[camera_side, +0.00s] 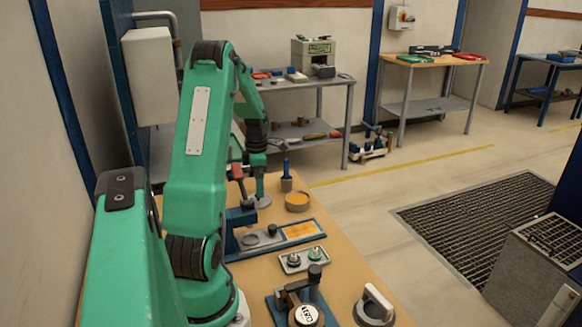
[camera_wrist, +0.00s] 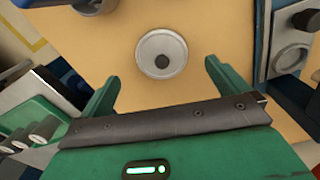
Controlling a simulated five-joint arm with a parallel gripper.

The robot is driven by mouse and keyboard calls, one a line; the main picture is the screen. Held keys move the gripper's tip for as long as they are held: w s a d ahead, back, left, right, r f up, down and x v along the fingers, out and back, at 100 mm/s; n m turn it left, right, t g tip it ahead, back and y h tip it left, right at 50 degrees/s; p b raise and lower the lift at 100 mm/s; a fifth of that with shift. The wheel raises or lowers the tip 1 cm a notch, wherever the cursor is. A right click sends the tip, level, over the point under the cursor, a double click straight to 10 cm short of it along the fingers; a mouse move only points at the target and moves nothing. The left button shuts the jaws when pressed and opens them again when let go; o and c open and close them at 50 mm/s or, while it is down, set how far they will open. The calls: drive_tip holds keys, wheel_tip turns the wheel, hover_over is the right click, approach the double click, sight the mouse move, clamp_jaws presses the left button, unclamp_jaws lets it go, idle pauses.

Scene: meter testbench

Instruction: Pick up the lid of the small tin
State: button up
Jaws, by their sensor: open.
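A round pale grey lid (camera_wrist: 148,40) with a dark knob at its centre lies flat on the tan bench top in the wrist view. In the side view, a grey disc that looks like this lid (camera_side: 263,202) lies below my gripper (camera_side: 258,185), which partly covers it. In the wrist view, my gripper (camera_wrist: 161,72) is open and empty. Its green fingers stand left and right of the lid's near side, apart from it. A small round tin with orange content (camera_side: 298,202) stands just right of the lid in the side view.
A blue fixture (camera_side: 315,231) with a round grey part and an orange panel lies in front of the lid. A blue-handled tool (camera_side: 286,178) stands upright behind the tin. A grey tray (camera_side: 302,260) with small fittings lies nearer. Bare bench surrounds the lid.

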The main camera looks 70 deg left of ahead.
drive_tip(key=shift+s+f, duration=0.15)
drive_tip(key=shift+f, duration=2.55)
drive_tip(key=c, duration=1)
drive_tip(key=shift+r, duration=0.2)
drive_tip(key=shift+r, duration=0.5)
drive_tip(key=r, duration=0.3)
drive_tip(key=shift+w+d+r, duration=0.15)
drive_tip(key=shift+w+d, duration=0.05)
drive_tip(key=shift+d, duration=0.1)
drive_tip(key=w+d+r, duration=0.5)
drive_tip(key=d+r, duration=0.1)
drive_tip(key=d, duration=0.3)
drive_tip(key=shift+w+d+r, duration=0.2)
drive_tip(key=shift+d, duration=0.15)
drive_tip(key=w+a, duration=0.3)
drive_tip(key=w, duration=0.2)
drive_tip(key=shift+a+f, duration=0.3)
drive_tip(key=shift+f, duration=0.05)
